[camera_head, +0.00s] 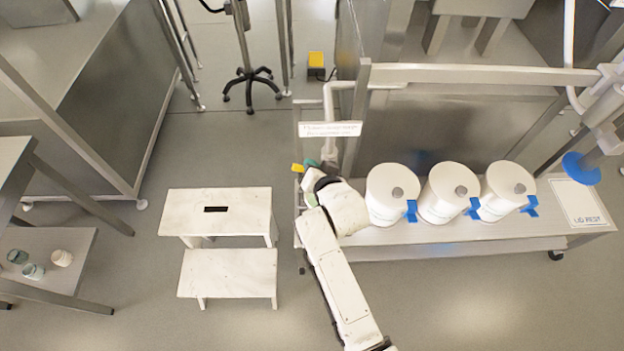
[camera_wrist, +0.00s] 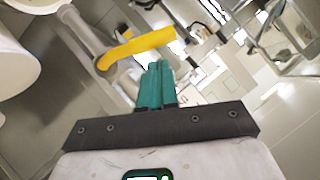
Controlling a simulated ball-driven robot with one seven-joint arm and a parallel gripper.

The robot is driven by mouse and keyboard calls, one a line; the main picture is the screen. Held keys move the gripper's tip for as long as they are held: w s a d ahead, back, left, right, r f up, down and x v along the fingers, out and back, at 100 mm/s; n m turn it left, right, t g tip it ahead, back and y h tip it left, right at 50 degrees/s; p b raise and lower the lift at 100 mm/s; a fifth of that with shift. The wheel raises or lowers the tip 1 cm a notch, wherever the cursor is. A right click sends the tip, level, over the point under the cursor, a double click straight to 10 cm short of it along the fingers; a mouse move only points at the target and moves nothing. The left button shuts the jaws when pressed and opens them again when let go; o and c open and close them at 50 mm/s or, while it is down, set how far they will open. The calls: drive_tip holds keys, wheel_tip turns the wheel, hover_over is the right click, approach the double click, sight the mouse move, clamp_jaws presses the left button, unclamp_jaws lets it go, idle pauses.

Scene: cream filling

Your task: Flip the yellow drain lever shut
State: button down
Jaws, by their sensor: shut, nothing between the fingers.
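The yellow drain lever (camera_wrist: 140,46) is in the upper middle of the wrist view, fixed at its left end to a grey metal pipe (camera_wrist: 92,38). Its free end points to the right in that view. In the head view only a small yellow part of the lever (camera_head: 296,168) shows, at the left end of the bench, beside my gripper (camera_head: 312,166). My gripper also shows in the wrist view (camera_wrist: 157,66), with its green fingers shut and empty. The fingertips are close to the lever's underside in that picture; I cannot tell whether they touch it.
Three white lidded containers (camera_head: 440,193) with blue clips stand on the bench to the right of my arm. A sign (camera_head: 330,129) hangs above my gripper. A white step stool (camera_head: 217,203) stands to the left, with open floor in front.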

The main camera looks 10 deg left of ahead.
drive_tip(key=a+f+n+h+b, duration=0.1)
drive_tip(key=b, duration=0.1)
drive_tip(key=a+f+n+h+b, duration=0.1)
drive_tip(key=f+b, duration=0.1)
drive_tip(key=b, duration=0.1)
drive_tip(key=s+a+f+n+h+b, duration=0.1)
drive_tip(key=b, duration=0.1)
drive_tip(key=shift+a+f+h, duration=0.1)
drive_tip(key=shift+f+h, duration=0.1)
drive_tip(key=shift+h, duration=0.2)
drive_tip(key=shift+f+b, duration=0.2)
drive_tip(key=shift+b, duration=0.35)
